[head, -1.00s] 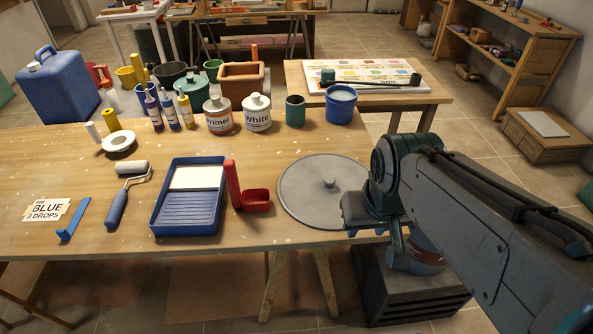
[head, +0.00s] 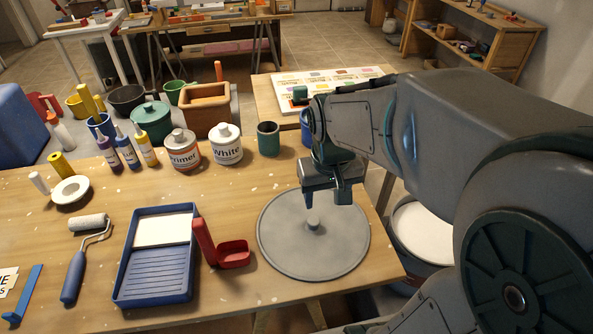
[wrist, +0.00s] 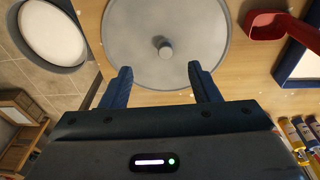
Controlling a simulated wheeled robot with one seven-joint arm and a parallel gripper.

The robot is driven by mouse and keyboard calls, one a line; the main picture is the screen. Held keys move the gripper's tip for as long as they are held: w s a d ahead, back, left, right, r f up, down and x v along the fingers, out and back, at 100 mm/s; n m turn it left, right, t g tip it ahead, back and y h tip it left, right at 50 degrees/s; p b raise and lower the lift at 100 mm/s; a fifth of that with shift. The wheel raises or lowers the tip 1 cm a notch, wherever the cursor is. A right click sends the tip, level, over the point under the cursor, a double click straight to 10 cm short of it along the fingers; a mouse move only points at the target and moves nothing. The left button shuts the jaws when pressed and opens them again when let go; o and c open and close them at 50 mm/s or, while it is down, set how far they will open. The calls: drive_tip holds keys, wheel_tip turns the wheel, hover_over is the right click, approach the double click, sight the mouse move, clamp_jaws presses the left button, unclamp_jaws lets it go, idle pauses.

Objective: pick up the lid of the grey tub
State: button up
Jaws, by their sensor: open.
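The grey round lid (head: 288,245) with a small central knob (head: 313,223) lies flat on the wooden table near its right edge. In the wrist view the lid (wrist: 130,40) and its knob (wrist: 164,47) show ahead of my fingers. My gripper (head: 325,200) is above the far part of the lid, apart from the knob. Its two fingers, also in the wrist view (wrist: 158,88), are spread with nothing between them. A tub with a pale round top (head: 422,232) stands below the table's right edge, partly hidden by my arm; it also shows in the wrist view (wrist: 53,33).
A red scoop (head: 233,253) and blue paint tray (head: 155,270) lie left of the lid. White (head: 227,150) and primer (head: 183,155) cans, a green cup (head: 268,138) and a blue bucket (head: 305,128) stand behind it.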

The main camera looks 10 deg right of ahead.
drive_tip(key=g+p, duration=0.1)
drive_tip(key=g, duration=0.1)
hover_over(314, 220)
wheel_tip(314, 220, down, 3)
drive_tip(key=f, duration=0.9)
drive_tip(key=shift+d+p, duration=0.2)
drive_tip(key=shift+p, duration=0.2)
drive_tip(key=shift+a+f+p, duration=0.15)
drive_tip(key=shift+f+p, duration=0.1)
drive_tip(key=shift+f, duration=1.1)
drive_tip(key=shift+a+f+p, duration=0.1)
drive_tip(key=shift+f+p, duration=0.1)
drive_tip(key=shift+f, duration=1.1)
drive_tip(key=shift+c, duration=0.4)
drive_tip(key=c, duration=1)
